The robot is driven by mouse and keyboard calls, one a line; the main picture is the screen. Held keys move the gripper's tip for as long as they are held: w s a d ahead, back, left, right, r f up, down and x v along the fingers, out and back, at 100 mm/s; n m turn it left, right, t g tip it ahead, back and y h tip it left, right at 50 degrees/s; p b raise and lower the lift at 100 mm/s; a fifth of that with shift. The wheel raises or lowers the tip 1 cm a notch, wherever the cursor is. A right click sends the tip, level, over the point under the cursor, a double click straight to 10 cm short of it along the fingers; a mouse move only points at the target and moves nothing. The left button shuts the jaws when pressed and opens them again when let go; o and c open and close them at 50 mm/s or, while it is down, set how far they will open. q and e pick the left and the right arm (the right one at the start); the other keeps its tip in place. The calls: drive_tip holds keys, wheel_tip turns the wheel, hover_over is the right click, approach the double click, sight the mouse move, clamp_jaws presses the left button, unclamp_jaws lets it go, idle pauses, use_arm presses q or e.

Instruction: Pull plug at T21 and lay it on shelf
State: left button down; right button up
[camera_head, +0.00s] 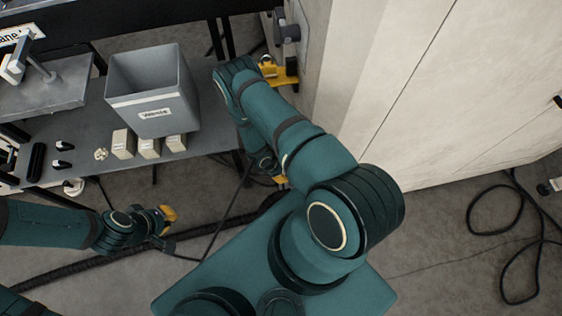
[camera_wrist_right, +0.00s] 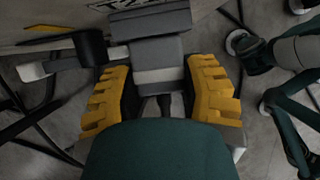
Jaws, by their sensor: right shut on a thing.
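The grey plug (camera_wrist_right: 158,55) with a pale band sits between the yellow fingers of my right gripper (camera_wrist_right: 160,72), which is shut on it. Its far end meets a wider grey housing (camera_wrist_right: 150,20); I cannot tell how deep it is seated. A label beside the housing is partly hidden. In the head view my right gripper (camera_head: 280,180) is mostly hidden under my right arm, low beside the pale cabinet. My left gripper (camera_head: 166,225) is in front of the grey shelf (camera_head: 85,130), away from the plug; its opening is unclear.
The shelf holds a grey bin (camera_head: 155,95), several small boxes (camera_head: 149,148) and black parts (camera_head: 37,162). A dark box (camera_head: 290,32) and yellow bracket (camera_head: 285,74) are on the cabinet (camera_head: 400,100). Loose black cable (camera_head: 510,235) lies on the floor at right.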

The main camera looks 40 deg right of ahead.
drive_tip(key=shift+c, duration=0.9)
drive_tip(key=shift+w+a, duration=0.15)
drive_tip(key=shift+a, duration=0.05)
drive_tip(key=shift+w+a, duration=0.4)
drive_tip(key=shift+a, duration=0.3)
drive_tip(key=shift+w+a, duration=0.35)
drive_tip(key=shift+a, duration=0.35)
drive_tip(key=shift+w+a, duration=0.4)
drive_tip(key=shift+a, duration=0.3)
drive_tip(key=shift+s, duration=0.1)
